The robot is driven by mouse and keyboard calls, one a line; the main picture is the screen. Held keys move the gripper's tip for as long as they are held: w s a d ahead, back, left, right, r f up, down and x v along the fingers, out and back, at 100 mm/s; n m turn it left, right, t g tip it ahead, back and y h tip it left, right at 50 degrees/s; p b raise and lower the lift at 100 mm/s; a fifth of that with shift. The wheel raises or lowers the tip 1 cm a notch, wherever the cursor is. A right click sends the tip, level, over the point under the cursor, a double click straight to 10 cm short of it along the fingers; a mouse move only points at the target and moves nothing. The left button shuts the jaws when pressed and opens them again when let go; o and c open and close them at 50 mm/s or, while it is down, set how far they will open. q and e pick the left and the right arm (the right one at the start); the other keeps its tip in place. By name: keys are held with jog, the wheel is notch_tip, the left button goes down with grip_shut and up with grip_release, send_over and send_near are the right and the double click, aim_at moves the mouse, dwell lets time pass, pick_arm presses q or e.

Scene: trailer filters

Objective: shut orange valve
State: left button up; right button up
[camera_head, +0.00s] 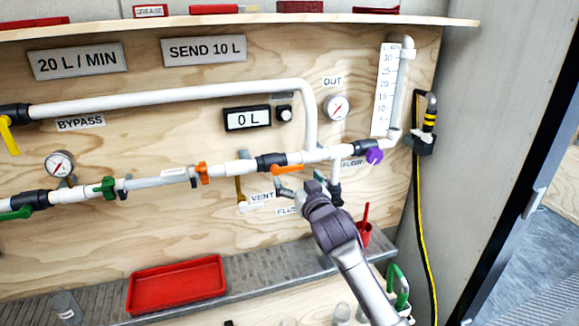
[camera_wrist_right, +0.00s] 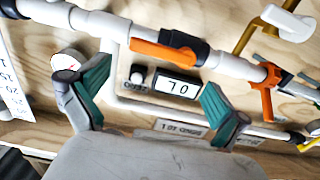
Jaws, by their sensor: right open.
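The orange valve's lever (camera_head: 287,169) sits on a black valve body (camera_head: 268,161) in the white pipe and lies roughly along the pipe. In the right wrist view, turned nearly upside down, the orange lever (camera_wrist_right: 160,50) lies beyond my fingertips. My right gripper (camera_head: 312,188) is just below and right of the lever in the head view and partly covers the lower labels. In the wrist view its two green-padded fingers (camera_wrist_right: 158,76) are spread apart with nothing between them. I see no contact with the lever. My left gripper is not in view.
An orange winged fitting (camera_head: 202,173) sits left on the same pipe. A purple knob (camera_head: 375,156) is at the right. A white-handled vent valve (camera_wrist_right: 288,25) is close to the lever. A red tray (camera_head: 176,285) lies on the shelf below. The display (camera_head: 247,118) reads 0 L.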

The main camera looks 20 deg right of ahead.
aim_at(289, 167)
jog(key=w, duration=0.5)
jog(key=shift+w+a, duration=0.1)
jog(key=shift+w, duration=0.2)
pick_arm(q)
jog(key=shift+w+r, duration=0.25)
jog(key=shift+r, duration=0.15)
